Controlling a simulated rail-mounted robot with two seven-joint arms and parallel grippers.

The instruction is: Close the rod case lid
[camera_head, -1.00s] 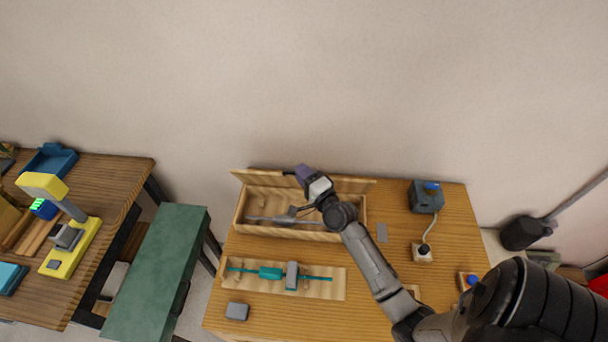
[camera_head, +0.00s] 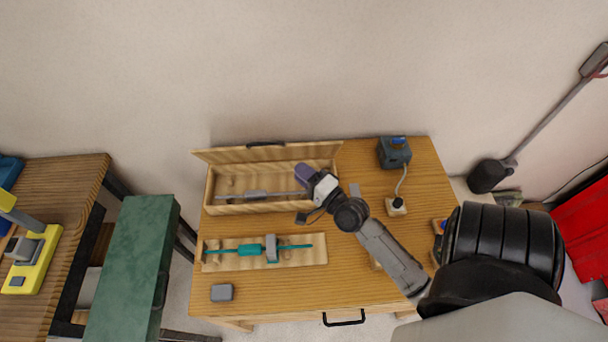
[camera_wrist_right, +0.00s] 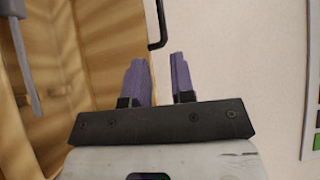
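The rod case (camera_head: 209,190) is a long wooden box at the back of the table in the head view. Its lid (camera_head: 225,155) stands raised along the back side, with a black handle (camera_head: 265,144) on its upper edge. A rod with a grey block (camera_head: 256,195) lies inside. My right gripper (camera_head: 302,171) is over the right part of the case, right of the handle. In the right wrist view its purple fingers (camera_wrist_right: 159,80) are apart with nothing between them, and the black handle (camera_wrist_right: 157,28) shows just beyond them. My left gripper is out of view.
In front of the case lies a wooden board (camera_head: 222,262) with a teal rod. A grey block (camera_head: 221,292) sits near the front left. A dark device (camera_head: 394,151) with a cable stands at the back right. A plain wall rises behind the table.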

